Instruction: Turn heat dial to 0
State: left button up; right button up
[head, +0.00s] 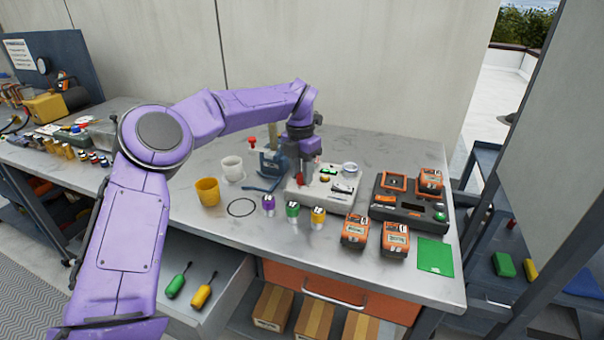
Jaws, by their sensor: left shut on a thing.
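A pale grey control unit (318,203) stands on the grey workbench in the head view. Its top carries small red, yellow and green parts and a dark strip. My left gripper (299,178) points down at the unit's back left part, shut on what appears to be the heat dial. The fingers and wrist hide most of the dial, so its setting cannot be read. My right gripper is not in view.
A blue stand (267,165), white cup (232,168) and yellow cup (207,191) are left of the unit. Several coloured capped containers stand in front. Orange devices (355,231) and a dark tray (400,213) are at right. The drawer (205,278) below is open.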

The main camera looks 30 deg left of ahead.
pick_arm(q)
jog(key=n+b, duration=0.1)
jog(key=n, duration=0.2)
jog(key=shift+f+n, duration=0.1)
jog(key=shift+n, duration=0.3)
jog(key=n+b, duration=0.2)
jog(key=n, duration=0.1)
jog(key=shift+n, duration=0.3)
jog(key=n+b, duration=0.2)
jog(key=n, duration=0.2)
jog(key=shift+b, duration=0.4)
jog(key=shift+n+t+b, duration=0.3)
jog(key=shift+n+b, duration=0.75)
jog(key=shift+n, duration=1.05)
jog(key=o, duration=1)
jog(key=shift+d, duration=0.1)
jog(key=shift+o, duration=0.2)
